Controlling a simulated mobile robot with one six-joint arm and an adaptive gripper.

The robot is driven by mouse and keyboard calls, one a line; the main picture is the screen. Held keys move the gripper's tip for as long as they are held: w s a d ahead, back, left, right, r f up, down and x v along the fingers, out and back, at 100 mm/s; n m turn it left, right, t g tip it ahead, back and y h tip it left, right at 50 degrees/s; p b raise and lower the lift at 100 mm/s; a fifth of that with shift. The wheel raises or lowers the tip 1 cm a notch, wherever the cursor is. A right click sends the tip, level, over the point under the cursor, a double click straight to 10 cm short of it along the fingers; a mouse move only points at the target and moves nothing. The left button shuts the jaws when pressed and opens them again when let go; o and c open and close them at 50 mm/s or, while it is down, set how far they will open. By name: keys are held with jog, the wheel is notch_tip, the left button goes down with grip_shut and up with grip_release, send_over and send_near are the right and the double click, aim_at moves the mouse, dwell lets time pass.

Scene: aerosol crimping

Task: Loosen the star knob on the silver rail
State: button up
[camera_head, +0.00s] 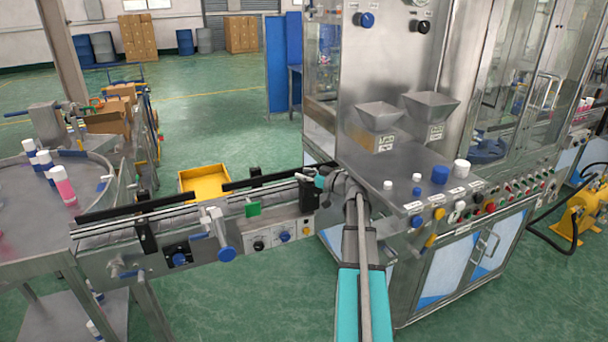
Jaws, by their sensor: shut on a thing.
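The silver rail (215,198) runs along the conveyor on the left of the machine, with black guide strips and black brackets on it. My arm reaches up from the bottom, and my gripper (301,174) is at the rail's right end, beside a black bracket (307,198). The gripper is small in the picture and its fingertips are partly hidden. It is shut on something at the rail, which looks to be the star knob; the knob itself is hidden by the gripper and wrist.
The steel machine (400,175) with hoppers, buttons and loose caps stands close to the right of my arm. A round table (30,235) with bottles is at left. A yellow bin (204,183) lies behind the conveyor.

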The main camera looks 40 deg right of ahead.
jog(key=o, duration=0.8)
jog(key=shift+s, duration=0.1)
jog(key=shift+m+h, duration=0.6)
jog(key=shift+h, duration=0.3)
jog(key=shift+d+m+t+h, duration=0.25)
jog(key=shift+m+h, duration=0.7)
jog(key=shift+h, duration=0.55)
jog(key=shift+d+m+t+h, duration=0.15)
jog(key=shift+m+t+h, duration=0.1)
jog(key=shift+m+h, duration=1)
jog(key=shift+d+m+g+h, duration=0.2)
jog(key=shift+m+g+h, duration=0.25)
jog(key=shift+m+h, duration=0.85)
jog(key=shift+d+m+g+h, duration=0.15)
jog(key=shift+m+g+h, duration=0.35)
jog(key=shift+h, duration=1.55)
jog(key=shift+d+m+g+h, duration=0.15)
jog(key=shift+m+g+h, duration=0.4)
jog(key=shift+h, duration=0.35)
jog(key=shift+d+m+g+h, duration=0.1)
jog(key=shift+m+g+h, duration=0.4)
jog(key=shift+m+h, duration=0.35)
